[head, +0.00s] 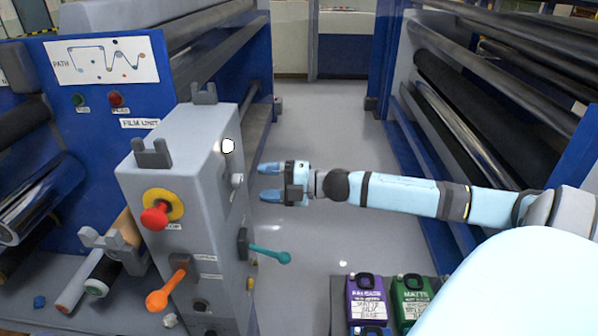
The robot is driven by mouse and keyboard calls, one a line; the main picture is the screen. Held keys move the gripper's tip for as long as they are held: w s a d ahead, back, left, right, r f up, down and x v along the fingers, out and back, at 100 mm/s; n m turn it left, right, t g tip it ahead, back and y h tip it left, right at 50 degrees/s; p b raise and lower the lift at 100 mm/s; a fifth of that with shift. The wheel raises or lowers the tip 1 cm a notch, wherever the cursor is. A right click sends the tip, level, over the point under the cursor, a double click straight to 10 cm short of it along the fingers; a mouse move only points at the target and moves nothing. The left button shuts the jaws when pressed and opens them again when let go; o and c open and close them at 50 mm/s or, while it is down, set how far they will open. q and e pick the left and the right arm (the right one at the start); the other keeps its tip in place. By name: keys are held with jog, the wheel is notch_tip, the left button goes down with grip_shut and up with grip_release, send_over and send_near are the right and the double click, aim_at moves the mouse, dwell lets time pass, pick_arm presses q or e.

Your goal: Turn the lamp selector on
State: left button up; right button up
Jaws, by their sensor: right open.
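The grey control box (180,140) stands at centre left. On its right side are a round white lamp (228,145) and, below it, a small pale knob (237,181), which looks like the lamp selector. The knob is seen edge-on, so I cannot tell its setting. My right gripper (264,182) is open and empty. Its blue fingers point left toward the knob, with a gap between them in the picture. My left gripper is not in view.
The box also carries a red button (155,216), an orange lever (166,289) and a teal lever (270,254) jutting right below my gripper. Purple (367,300) and green (413,300) containers stand at lower right. Rollers line the right; the aisle floor (325,130) is clear.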

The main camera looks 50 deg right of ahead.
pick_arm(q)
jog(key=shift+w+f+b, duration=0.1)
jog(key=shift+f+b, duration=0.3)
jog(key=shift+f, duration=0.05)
pick_arm(e)
jog(key=v, duration=0.7)
jog(key=shift+s+d, duration=0.25)
